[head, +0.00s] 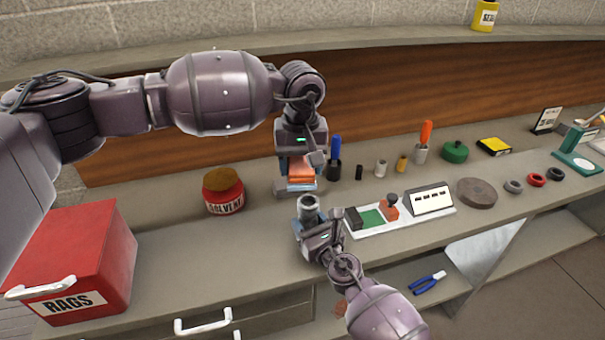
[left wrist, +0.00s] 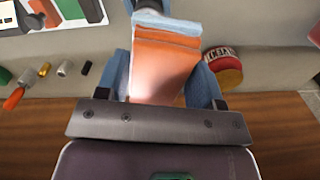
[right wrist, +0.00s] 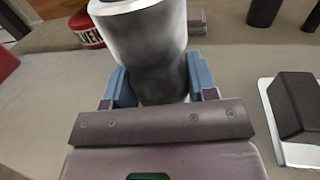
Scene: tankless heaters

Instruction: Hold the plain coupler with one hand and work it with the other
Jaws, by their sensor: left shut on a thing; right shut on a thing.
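The plain coupler (head: 308,203) looks to be the grey metal cylinder in my right gripper (head: 313,226). In the right wrist view the cylinder (right wrist: 150,50) stands between the blue fingers, its pale rim at the top edge. My left gripper (head: 299,180) is shut on an orange, folded-looking piece (head: 299,167). In the left wrist view this orange piece (left wrist: 165,65) has a pale blue far edge. The left gripper is just above and behind the coupler in the head view. I cannot tell whether the orange piece touches it.
A red RAGS bin (head: 85,255) and a SOLVENT jar (head: 222,192) stand left. A white tray (head: 413,222) with a green patch and a display block (head: 430,201) lies right. Several small fittings stand behind it. Blue pliers (head: 428,283) lie on the lower shelf.

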